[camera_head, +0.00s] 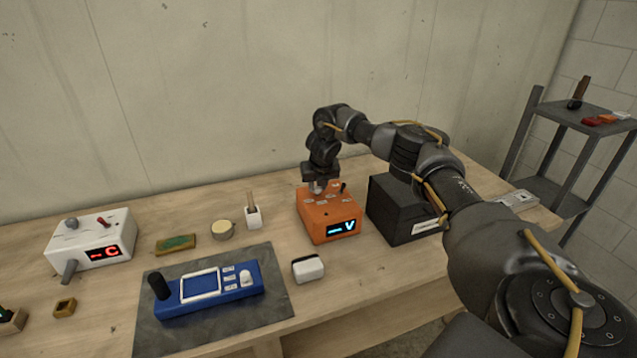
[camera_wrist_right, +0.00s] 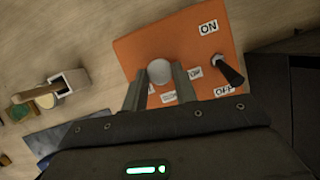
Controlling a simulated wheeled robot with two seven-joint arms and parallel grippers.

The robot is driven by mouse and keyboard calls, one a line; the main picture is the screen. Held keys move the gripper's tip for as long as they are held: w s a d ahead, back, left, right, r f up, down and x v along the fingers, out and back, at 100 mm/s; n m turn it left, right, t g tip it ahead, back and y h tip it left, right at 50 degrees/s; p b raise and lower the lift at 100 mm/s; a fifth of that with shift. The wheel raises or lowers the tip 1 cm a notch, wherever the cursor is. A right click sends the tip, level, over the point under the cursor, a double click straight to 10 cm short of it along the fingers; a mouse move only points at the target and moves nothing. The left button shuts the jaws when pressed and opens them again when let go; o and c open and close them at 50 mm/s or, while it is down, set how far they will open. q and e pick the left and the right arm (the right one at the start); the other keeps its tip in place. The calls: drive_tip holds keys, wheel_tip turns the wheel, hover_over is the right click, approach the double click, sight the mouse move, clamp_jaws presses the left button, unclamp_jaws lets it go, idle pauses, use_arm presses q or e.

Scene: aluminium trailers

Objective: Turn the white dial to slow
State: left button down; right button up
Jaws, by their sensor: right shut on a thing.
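The orange box (camera_head: 318,223) stands on the workbench with a lit blue display on its front. My right gripper (camera_head: 316,186) reaches down over its top from the right arm. In the right wrist view, the white dial (camera_wrist_right: 160,71) sits on the orange top, and the two fingers of my right gripper (camera_wrist_right: 160,82) are shut on it, one on each side. Small labels lie around the dial, partly hidden by the fingers; the dial's pointing direction cannot be told. A black toggle lever (camera_wrist_right: 230,70) stands between the ON and OFF labels. My left gripper is not in view.
A black box (camera_head: 395,208) stands close to the right of the orange box. A white-and-black block (camera_head: 308,268), a small white holder (camera_head: 253,216) and a blue device (camera_head: 210,291) on a grey mat lie to the left. A white box (camera_head: 90,238) stands far left.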

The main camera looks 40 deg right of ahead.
drive_tip(key=m+p, duration=0.1)
drive_tip(key=m+h, duration=0.1)
drive_tip(key=shift+w+a+r+m+g+p, duration=0.1)
drive_tip(key=shift+a+r+m+g+p, duration=0.1)
drive_tip(key=shift+m+g+p, duration=0.15)
drive_tip(key=m, duration=0.2)
drive_tip(key=shift+w+f+m+g+h+p, duration=0.1)
drive_tip(key=shift+m+g+h+p, duration=0.15)
drive_tip(key=shift+m+h+p, duration=0.15)
drive_tip(key=shift+f+m, duration=0.1)
drive_tip(key=shift+m, duration=0.35)
drive_tip(key=shift+w+f+m+g+b, duration=0.1)
drive_tip(key=shift+m+g+b, duration=0.3)
drive_tip(key=shift+m+b, duration=0.3)
drive_tip(key=shift+m+g+h+b, duration=0.3)
drive_tip(key=shift+m+b, duration=0.5)
drive_tip(key=shift+b, duration=0.05)
drive_tip(key=shift+m+b, duration=0.4)
drive_tip(key=shift+b, duration=0.05)
drive_tip(key=shift+r, duration=0.2)
drive_tip(key=o, duration=1)
